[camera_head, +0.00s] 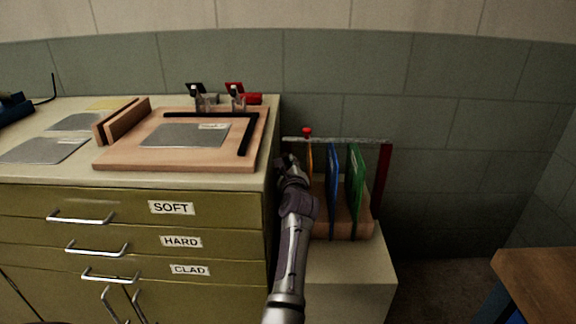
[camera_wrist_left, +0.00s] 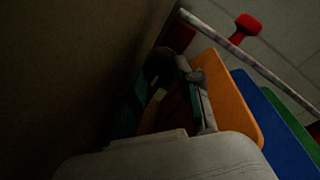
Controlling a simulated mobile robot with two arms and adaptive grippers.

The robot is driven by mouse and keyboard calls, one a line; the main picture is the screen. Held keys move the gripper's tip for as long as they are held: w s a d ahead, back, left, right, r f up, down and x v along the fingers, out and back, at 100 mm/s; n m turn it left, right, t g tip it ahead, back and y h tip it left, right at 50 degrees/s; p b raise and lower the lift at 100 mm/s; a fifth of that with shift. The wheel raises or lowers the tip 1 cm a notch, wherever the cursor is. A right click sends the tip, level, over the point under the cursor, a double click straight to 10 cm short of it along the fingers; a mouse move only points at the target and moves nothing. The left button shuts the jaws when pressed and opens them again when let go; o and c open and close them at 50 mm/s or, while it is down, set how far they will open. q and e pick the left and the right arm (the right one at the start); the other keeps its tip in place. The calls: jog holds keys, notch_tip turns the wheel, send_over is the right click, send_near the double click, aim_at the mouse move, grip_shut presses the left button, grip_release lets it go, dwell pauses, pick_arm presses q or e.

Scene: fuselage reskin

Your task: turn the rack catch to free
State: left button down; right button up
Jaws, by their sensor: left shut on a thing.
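The rack (camera_head: 345,222) stands right of the cabinet, with a grey bar (camera_head: 350,140) across its top. A red knob on a short stem, likely the catch (camera_head: 307,131), stands up at the bar's left part. It also shows at the upper right of the left wrist view (camera_wrist_left: 245,27), clear of my fingers. My left gripper (camera_head: 289,164) is low at the rack's left end, below the bar, beside the orange panel (camera_wrist_left: 232,90). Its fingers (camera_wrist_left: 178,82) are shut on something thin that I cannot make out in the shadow. My right gripper is not in view.
A blue panel (camera_head: 333,175) and a green panel (camera_head: 355,180) stand in the rack. The drawer cabinet (camera_head: 140,215) is close on the left, with a wooden board (camera_head: 180,163) and clamps (camera_head: 235,98) on top. A brown table (camera_head: 545,275) stands at right.

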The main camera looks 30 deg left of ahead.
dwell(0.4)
pick_arm(q)
jog(key=c, duration=1.1)
grip_release()
